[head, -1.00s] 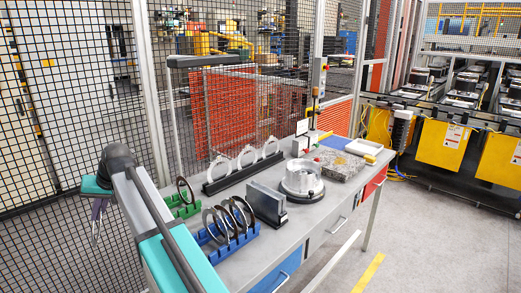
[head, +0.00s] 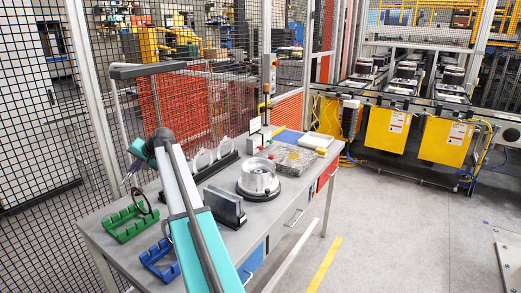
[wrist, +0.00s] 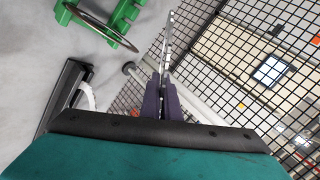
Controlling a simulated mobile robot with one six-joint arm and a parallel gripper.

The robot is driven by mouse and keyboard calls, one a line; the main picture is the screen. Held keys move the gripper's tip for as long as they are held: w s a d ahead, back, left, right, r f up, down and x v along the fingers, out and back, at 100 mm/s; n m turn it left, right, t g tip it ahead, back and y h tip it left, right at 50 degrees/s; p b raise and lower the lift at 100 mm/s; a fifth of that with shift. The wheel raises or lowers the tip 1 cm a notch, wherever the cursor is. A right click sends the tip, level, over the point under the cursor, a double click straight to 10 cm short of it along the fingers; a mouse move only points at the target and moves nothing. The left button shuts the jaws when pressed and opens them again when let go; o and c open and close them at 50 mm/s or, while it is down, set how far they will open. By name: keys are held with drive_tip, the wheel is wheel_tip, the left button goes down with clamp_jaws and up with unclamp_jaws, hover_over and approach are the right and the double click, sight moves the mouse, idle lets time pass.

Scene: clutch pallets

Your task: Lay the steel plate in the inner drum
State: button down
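My gripper (wrist: 161,98) has purple fingers closed on a thin grey steel plate (wrist: 168,48), seen almost edge-on in the wrist view. In the head view my gripper (head: 130,176) is small, above the table's left end near the green rack. The plate is hard to make out there. The inner drum (head: 258,177), a round silver housing on a dark base, stands on the table to the right of my arm, well apart from the gripper.
A green rack (head: 124,226) holds a dark ring (head: 142,203). A blue rack (head: 158,262) is partly hidden by my arm. A grey upright block (head: 224,207) stands between arm and drum. Silver rings on a black stand (head: 213,168) are behind. Mesh fencing borders the table.

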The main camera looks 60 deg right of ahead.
drive_tip(key=s+d+m+t+h+p, duration=0.15)
drive_tip(key=s+d, duration=0.25)
drive_tip(key=d, duration=0.9)
drive_tip(key=s+d+f+m+t+h+p, duration=0.1)
drive_tip(key=s+d+m+h+p, duration=0.1)
drive_tip(key=s+d, duration=1.1)
drive_tip(key=s+d+f+m+t+h+p, duration=0.1)
drive_tip(key=s+d+m+h, duration=0.3)
drive_tip(key=s+d, duration=1)
drive_tip(key=d+m+p, duration=0.1)
drive_tip(key=d+m, duration=0.1)
drive_tip(key=d, duration=0.4)
drive_tip(key=shift+s+f, duration=0.25)
drive_tip(key=shift+f, duration=0.15)
drive_tip(key=shift+f, duration=0.2)
drive_tip(key=shift+f, duration=1.4)
drive_tip(key=shift+f+b, duration=2.2)
drive_tip(key=shift+f, duration=0.15)
